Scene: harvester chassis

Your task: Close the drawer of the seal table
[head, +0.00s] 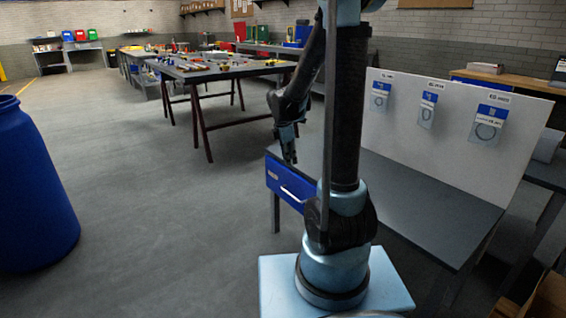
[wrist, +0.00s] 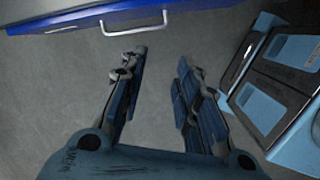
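The seal table (head: 425,200) is a dark-topped bench on the right, with an upright white board at its back. Its blue drawer (head: 274,178) with a pale bar handle (head: 291,193) faces left at the table's near-left end, partly hidden by my arm. How far it stands out cannot be told. My gripper (head: 289,158) points down beside the drawer front in the head view. In the wrist view the blue drawer front (wrist: 190,5) and its handle (wrist: 135,27) lie along the top edge. My gripper (wrist: 160,58) is open and empty, its fingers apart from the handle.
The white board (head: 455,118) carries several hanging seal packs. A blue barrel (head: 35,190) stands at far left. A long work table (head: 215,72) with loose items is behind. The grey floor (head: 150,190) between them is clear. A cardboard box (head: 545,298) sits at bottom right.

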